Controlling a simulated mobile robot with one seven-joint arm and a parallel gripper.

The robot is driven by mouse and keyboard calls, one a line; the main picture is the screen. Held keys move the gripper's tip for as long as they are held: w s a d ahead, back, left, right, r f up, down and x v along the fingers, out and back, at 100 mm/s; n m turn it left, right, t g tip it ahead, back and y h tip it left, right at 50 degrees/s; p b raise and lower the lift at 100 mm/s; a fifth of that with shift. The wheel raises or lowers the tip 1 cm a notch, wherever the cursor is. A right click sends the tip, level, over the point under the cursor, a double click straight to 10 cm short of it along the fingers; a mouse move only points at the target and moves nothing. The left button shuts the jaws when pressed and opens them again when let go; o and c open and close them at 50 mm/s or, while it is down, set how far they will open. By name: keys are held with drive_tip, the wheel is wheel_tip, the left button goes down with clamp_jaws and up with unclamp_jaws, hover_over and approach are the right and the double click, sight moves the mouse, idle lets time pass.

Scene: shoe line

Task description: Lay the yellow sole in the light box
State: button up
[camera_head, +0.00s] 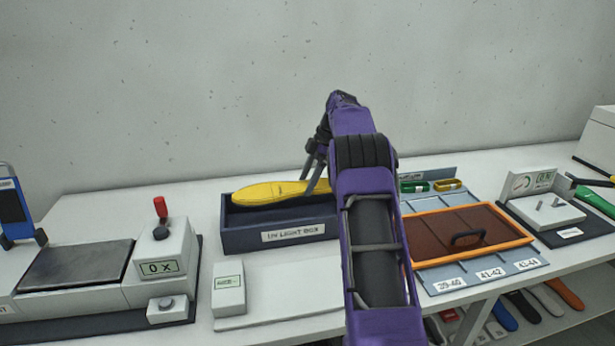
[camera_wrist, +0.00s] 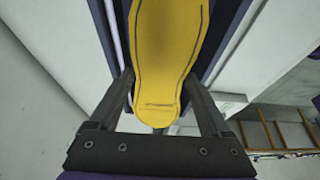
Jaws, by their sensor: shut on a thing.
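The yellow sole (camera_head: 270,192) is at the dark light box (camera_head: 281,240), which is labelled "UV LIGHT BOX". In the head view it lies lengthwise along the box's top opening, at or slightly above rim level. I cannot tell whether it touches the box. My gripper (camera_head: 313,186) is shut on the sole's right end, with its fingers pointing down. In the wrist view the sole (camera_wrist: 167,50) extends away between the two fingers of my gripper (camera_wrist: 160,95), with the box's dark walls (camera_wrist: 226,40) on both sides below it. The box's inside is mostly hidden.
Left of the box stands a press-like machine (camera_head: 160,260) with a red lever. A small white unit (camera_head: 228,288) stands in front. To the right are an orange-framed tray with a brown lid (camera_head: 450,226) and a gauge unit (camera_head: 540,200). Several soles lie on a lower shelf.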

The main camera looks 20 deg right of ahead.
drive_tip(key=shift+f+b, duration=2)
drive_tip(key=shift+f, duration=2.05)
drive_tip(key=o, duration=1.4)
drive_tip(key=shift+o, duration=0.2)
drive_tip(key=shift+r, duration=0.1)
